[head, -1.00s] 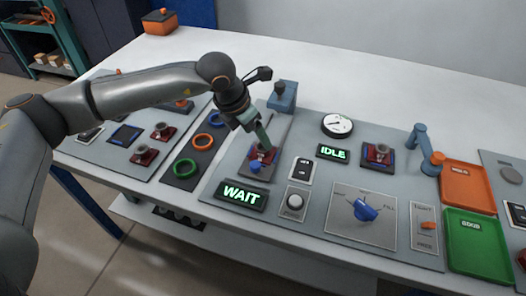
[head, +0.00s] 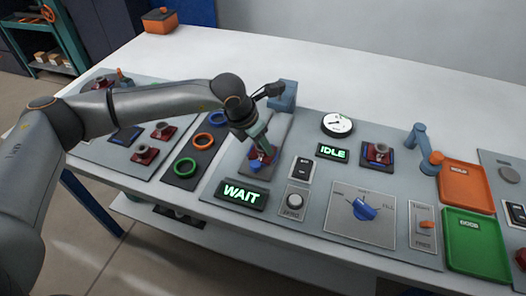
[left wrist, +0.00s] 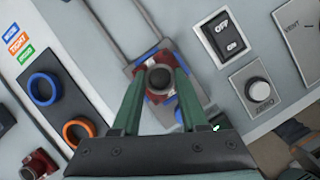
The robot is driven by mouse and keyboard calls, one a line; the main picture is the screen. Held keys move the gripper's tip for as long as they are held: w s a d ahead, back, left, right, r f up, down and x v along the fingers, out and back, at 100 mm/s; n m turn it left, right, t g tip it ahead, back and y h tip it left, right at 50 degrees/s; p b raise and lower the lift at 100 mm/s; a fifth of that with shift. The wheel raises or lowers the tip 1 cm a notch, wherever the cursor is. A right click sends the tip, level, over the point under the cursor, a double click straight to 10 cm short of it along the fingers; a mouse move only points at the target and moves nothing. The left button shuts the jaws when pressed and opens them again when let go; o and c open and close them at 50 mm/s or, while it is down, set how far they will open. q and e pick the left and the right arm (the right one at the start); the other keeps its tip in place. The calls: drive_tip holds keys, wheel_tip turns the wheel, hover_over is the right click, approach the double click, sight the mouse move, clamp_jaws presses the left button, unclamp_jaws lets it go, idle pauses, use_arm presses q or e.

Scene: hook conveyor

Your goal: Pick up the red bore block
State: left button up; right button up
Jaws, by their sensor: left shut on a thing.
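A red bore block (left wrist: 158,57) with a dark round bore sits between the two green fingers of my left gripper (left wrist: 158,78) in the left wrist view. The fingers are shut on its two sides. In the head view the same block (head: 264,155) is partly hidden by my left gripper (head: 263,147), at the near end of a grey slide. A blue part shows beside the block. I cannot tell whether it still touches its seat. My right gripper is not in view.
Other red blocks sit on the left panel (head: 145,154) and in a blue-edged seat to the right (head: 378,151).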

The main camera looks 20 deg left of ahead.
use_arm(q)
clamp_jaws()
drive_tip(key=shift+r, duration=0.2)
idle(0.3)
